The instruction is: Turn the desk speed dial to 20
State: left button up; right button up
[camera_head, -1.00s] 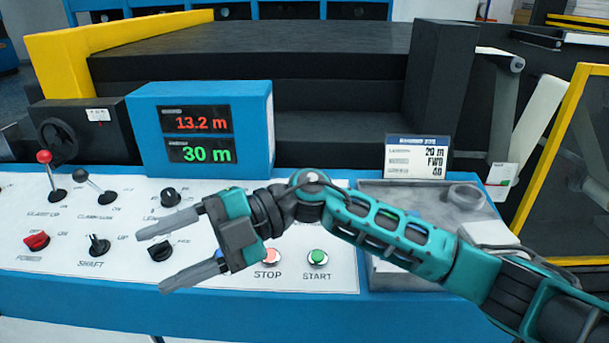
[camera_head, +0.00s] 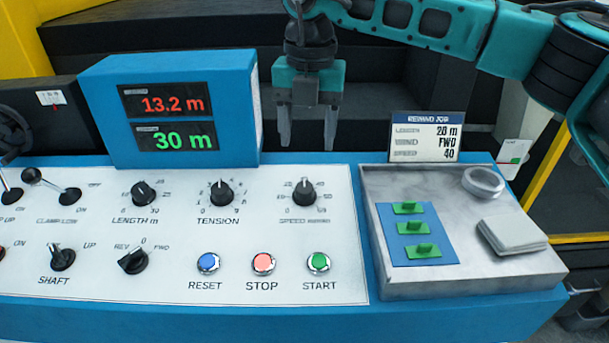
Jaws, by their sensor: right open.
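The speed dial (camera_head: 304,192) is a black knob at the upper right of the white control panel (camera_head: 180,285), labelled SPEED. Its pointer seems to face roughly up, but the small scale numbers around it are blurred. My right gripper (camera_head: 308,140) is open and empty, pointing down. In the picture its fingertips are just above the dial, apart from it. My left gripper is out of view.
The length (camera_head: 144,194) and tension (camera_head: 214,193) dials are left of the speed dial. Reset (camera_head: 208,263), stop (camera_head: 262,263) and start (camera_head: 318,262) buttons are below. A display (camera_head: 165,115) reads 13.2 m and 30 m. A job card (camera_head: 424,138) lists speed 40. A grey tray (camera_head: 385,275) is right.

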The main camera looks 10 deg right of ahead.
aim_at(303, 185)
notch_tip(303, 185, down, 10)
jog(key=shift+a+r, duration=0.15)
jog(key=shift+c, duration=0.2)
jog(key=c, duration=1)
jog(key=shift+n, duration=0.4)
jog(key=n, duration=0.1)
jog(key=n+b, duration=0.1)
jog(key=n, duration=0.1)
jog(key=shift+w+a+n+h, duration=0.1)
jog(key=shift+a+n+h, duration=0.05)
jog(key=shift+n+h, duration=0.15)
jog(key=shift+a+n+h+b, duration=0.1)
jog(key=shift+n+h+b, duration=0.35)
jog(key=shift+n, duration=1.75)
jog(key=shift+r, duration=0.1)
